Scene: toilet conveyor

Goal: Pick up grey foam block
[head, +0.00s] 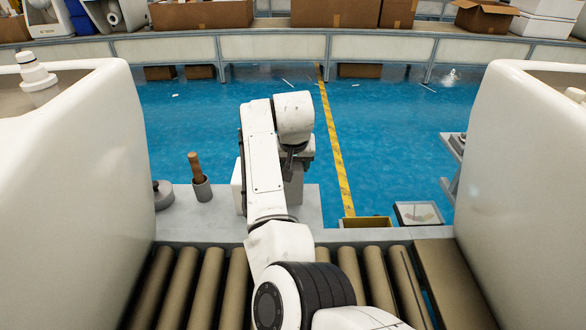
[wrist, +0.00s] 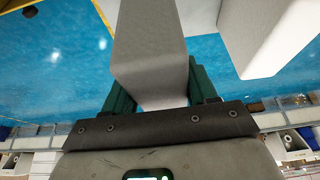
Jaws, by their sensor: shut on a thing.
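The grey foam block (wrist: 150,48) stands out from between the green fingers of my gripper (wrist: 162,88) in the wrist view, and the gripper is shut on it. Its far end runs past the top edge of the picture. In the head view my arm hides most of the gripper (head: 291,152); a grey block face (head: 293,188) shows just below it, above the grey tabletop. I cannot tell from the head view whether the block touches the tabletop.
A pale block (wrist: 262,38) is close on the right in the wrist view. Rollers (head: 208,285) lie in front, between white toilets (head: 75,150) and (head: 525,150) at both sides. A shallow tray (head: 418,214) is right.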

